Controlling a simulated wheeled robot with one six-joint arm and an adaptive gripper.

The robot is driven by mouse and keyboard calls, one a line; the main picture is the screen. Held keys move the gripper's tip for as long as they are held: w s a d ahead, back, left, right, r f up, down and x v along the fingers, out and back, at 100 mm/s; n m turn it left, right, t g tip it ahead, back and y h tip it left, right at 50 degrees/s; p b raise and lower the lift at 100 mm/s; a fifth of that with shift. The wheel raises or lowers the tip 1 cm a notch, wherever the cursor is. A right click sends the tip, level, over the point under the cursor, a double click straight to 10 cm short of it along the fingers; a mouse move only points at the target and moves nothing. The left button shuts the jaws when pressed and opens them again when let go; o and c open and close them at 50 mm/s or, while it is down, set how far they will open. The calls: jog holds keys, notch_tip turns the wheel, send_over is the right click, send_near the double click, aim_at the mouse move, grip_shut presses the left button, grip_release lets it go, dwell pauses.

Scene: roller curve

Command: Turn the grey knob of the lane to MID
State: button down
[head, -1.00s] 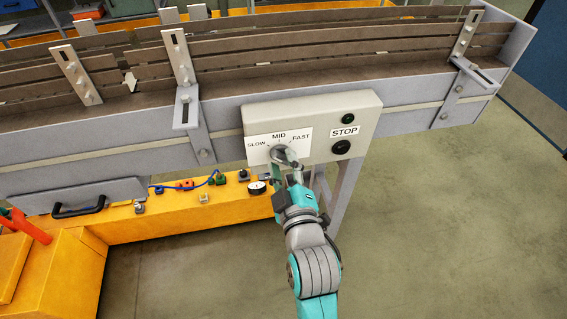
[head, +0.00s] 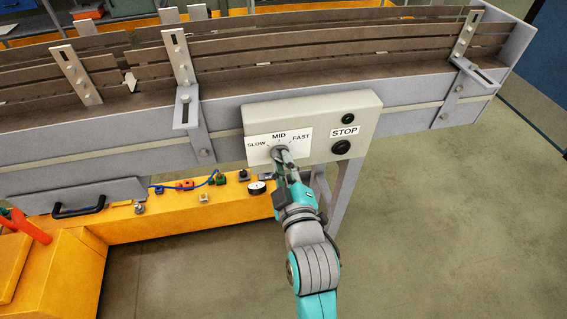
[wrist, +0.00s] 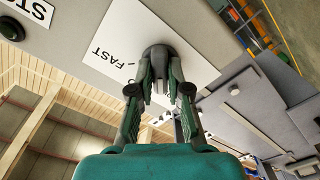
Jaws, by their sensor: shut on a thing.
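The grey knob (wrist: 158,55) sits on a white dial plate (head: 256,144) marked SLOW, MID and FAST, on the pale control box (head: 312,111) of the lane. In the head view my gripper (head: 281,156) is at the knob from below right and hides most of it. In the wrist view my gripper (wrist: 158,80) has its two fingers on either side of the knob, shut on it. The FAST word shows left of the knob in the wrist view. The knob's pointer is hidden, so I cannot tell its setting.
A black STOP button (head: 341,147) and a small dark green button (head: 348,118) are right of the dial. A yellow bench (head: 165,215) with small parts stands lower left. The floor at right is clear.

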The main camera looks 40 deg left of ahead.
jog(key=m, duration=0.4)
jog(key=shift+m, duration=2)
jog(key=c, duration=1.1)
grip_release()
jog(key=shift+s+d, duration=0.1)
jog(key=v, duration=1.1)
jog(key=shift+s+d, duration=0.25)
jog(key=shift+s, duration=0.05)
jog(key=shift+f, duration=0.1)
